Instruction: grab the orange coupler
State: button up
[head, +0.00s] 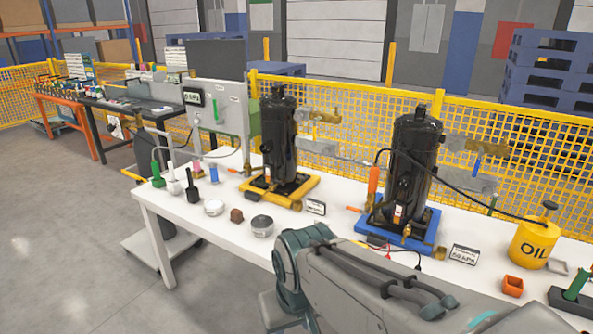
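An upright orange piece (374,181) stands at the left side of the right black compressor (415,160), with a black hose (470,185) near its top. It looks most like the orange coupler, but I cannot be sure. A smaller orange tip (354,209) lies low to its left, near the blue base (420,238). A small open orange block (513,285) sits on the table farther right. My grey arm fills the lower middle, in front of the table. My gripper is not in view, so I cannot see its state or whether it holds anything.
A second black compressor (279,140) stands on a yellow base (262,195). The white table (330,232) also bears a yellow oil can (533,243), small round tins (262,226) and label cards (464,255). A yellow mesh fence (340,115) runs behind. Open floor lies left.

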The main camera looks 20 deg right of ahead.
aim_at(373, 180)
jog(key=u, duration=0.05)
jog(key=i, duration=0.9)
jog(key=z, duration=1)
jog(key=i, duration=0.7)
jog(key=z, duration=0.85)
